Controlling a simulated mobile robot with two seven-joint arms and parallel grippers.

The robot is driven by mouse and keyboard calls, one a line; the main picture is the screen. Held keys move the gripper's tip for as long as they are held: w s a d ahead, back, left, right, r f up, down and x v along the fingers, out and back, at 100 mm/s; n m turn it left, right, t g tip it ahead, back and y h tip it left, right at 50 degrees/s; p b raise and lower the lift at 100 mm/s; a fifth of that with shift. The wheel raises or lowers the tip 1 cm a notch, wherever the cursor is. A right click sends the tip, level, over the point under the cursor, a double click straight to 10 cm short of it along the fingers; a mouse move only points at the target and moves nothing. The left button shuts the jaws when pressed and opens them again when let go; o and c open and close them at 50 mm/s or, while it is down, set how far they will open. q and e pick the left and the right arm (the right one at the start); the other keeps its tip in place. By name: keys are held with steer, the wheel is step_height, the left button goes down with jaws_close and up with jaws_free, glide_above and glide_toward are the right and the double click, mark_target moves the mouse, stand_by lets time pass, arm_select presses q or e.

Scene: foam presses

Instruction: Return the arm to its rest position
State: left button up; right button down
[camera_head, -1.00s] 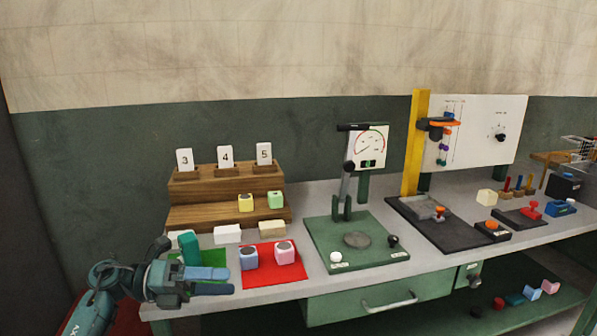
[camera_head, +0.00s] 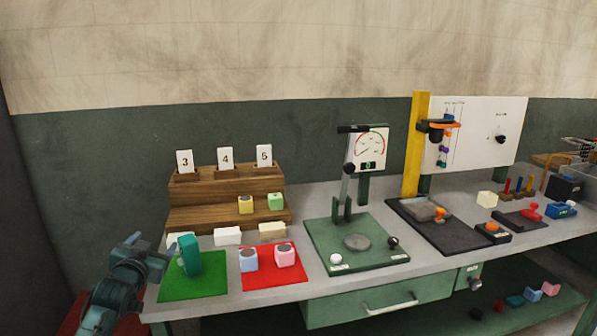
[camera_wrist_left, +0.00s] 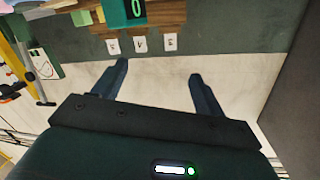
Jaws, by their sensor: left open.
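My left arm comes in at the lower left of the head view, and its gripper (camera_head: 152,258) is left of the teal block (camera_head: 189,258). In the left wrist view my left gripper (camera_wrist_left: 157,75) has its two fingers wide apart, with nothing between them. The teal block stands upright on the green mat (camera_head: 205,287), apart from the fingers as far as I can tell. My right gripper is not in view.
A red mat (camera_head: 272,280) holds a blue block (camera_head: 248,259) and a pink block (camera_head: 285,255). Behind is a wooden stepped rack (camera_head: 222,185) with number cards. A green gauge press (camera_head: 357,240) stands to the right. The left front corner lies beside my arm.

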arm_select(q)
steer(key=s+d+f+g+h, duration=0.2)
steer(key=s+d+f, duration=0.5)
steer(key=f, duration=0.4)
steer(key=s+d+f+g+h, duration=0.1)
steer(key=s+d+f, duration=0.3)
steer(key=s, duration=0.6)
steer(key=s+d+f+g+h, duration=0.1)
steer(key=s+d+f, duration=0.3)
steer(key=s, duration=0.6)
steer(key=s+d+f+g, duration=0.2)
steer(key=s+d+f, duration=0.2)
steer(key=s, duration=0.7)
steer(key=shift+d+f+h, duration=0.25)
steer(key=shift+d+h, duration=0.15)
steer(key=shift+d, duration=0.1)
steer(key=shift+s, duration=0.1)
